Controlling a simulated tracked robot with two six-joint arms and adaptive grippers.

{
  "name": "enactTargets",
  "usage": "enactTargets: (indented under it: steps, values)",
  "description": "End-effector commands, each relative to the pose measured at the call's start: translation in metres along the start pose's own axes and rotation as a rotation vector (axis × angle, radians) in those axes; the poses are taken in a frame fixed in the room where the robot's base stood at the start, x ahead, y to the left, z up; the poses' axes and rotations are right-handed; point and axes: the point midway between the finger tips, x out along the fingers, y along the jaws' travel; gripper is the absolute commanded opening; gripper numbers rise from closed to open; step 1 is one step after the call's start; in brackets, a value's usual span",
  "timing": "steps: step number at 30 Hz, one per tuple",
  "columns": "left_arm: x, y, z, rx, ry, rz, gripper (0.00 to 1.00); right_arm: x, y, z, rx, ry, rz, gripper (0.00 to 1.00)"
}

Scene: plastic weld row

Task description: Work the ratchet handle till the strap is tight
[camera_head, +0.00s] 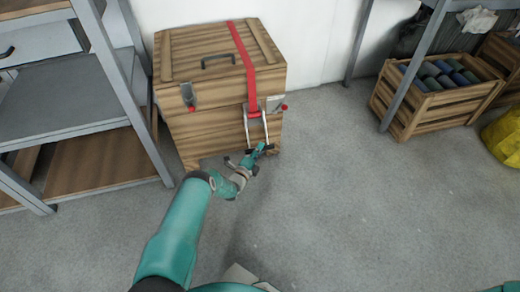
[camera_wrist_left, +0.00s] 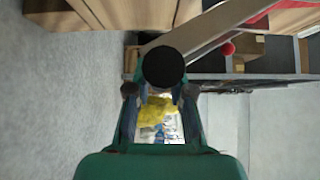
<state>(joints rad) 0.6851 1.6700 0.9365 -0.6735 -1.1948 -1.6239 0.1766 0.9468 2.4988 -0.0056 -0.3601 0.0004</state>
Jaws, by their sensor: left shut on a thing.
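A wooden chest (camera_head: 210,132) with a closed lid stands against the wall at the upper left of the head view. A red strap (camera_head: 240,47) runs over the lid and down the front to the ratchet (camera_head: 253,113). The metal ratchet handle (camera_head: 247,130) hangs down the chest's front. My left gripper (camera_head: 258,150) is at the handle's lower end, shut on it. In the left wrist view the dark round grip end of the handle (camera_wrist_left: 165,67) sits between the fingers, and a metal side bar runs to the upper right. My right gripper is not in view.
A grey metal shelf (camera_head: 65,100) stands close to the chest's left side. A wooden crate (camera_head: 435,110) with dark rolls is under another shelf at the right, with a yellow bag (camera_head: 505,138) beside it. The floor in front of the chest is clear.

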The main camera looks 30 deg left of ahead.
Motion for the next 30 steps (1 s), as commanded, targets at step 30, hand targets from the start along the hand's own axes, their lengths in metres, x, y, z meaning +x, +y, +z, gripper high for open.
enactTargets:
  steps: [30]
  values:
    - [-0.035, -0.08, -0.034, -0.456, 0.001, 0.46, 0.0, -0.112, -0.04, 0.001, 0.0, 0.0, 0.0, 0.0]
